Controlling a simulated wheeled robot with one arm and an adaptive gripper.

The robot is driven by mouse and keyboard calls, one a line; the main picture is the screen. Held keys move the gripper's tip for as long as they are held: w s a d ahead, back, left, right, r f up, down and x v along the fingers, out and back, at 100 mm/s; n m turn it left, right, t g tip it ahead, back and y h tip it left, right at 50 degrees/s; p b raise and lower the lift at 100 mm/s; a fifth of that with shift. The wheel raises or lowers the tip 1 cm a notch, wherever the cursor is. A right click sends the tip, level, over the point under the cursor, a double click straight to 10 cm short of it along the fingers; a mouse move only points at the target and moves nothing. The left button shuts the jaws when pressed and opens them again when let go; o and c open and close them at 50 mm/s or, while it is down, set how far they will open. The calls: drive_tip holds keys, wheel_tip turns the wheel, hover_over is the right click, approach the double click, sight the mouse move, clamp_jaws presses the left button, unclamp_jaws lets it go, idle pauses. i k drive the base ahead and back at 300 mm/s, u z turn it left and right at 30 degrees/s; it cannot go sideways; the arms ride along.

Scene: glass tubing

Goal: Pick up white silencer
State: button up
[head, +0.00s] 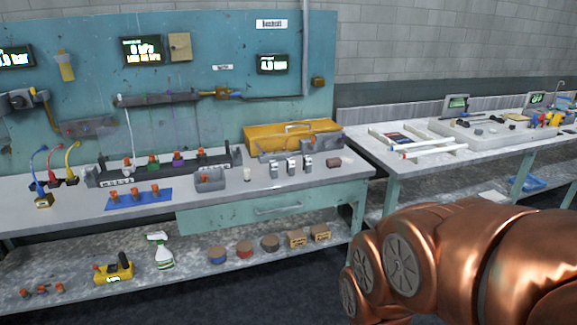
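A small whitish upright piece (247,174) stands on the left workbench (225,203), just right of a small grey bin (210,181). It may be the white silencer, but it is too small to tell for sure. My copper arm fills the lower right of the head view. My gripper is outside the picture.
Several metal fittings (291,166) stand right of the whitish piece, with a yellow toolbox (290,134) behind. A blue mat (138,198) with orange-topped parts lies left. A second bench (405,169) is at right.

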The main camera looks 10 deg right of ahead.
sight(246, 171)
drive_tip(key=z, duration=0.2)
drive_tip(key=i, duration=0.75)
drive_tip(key=u, duration=0.65)
drive_tip(key=i, duration=0.6)
drive_tip(key=u, duration=0.45)
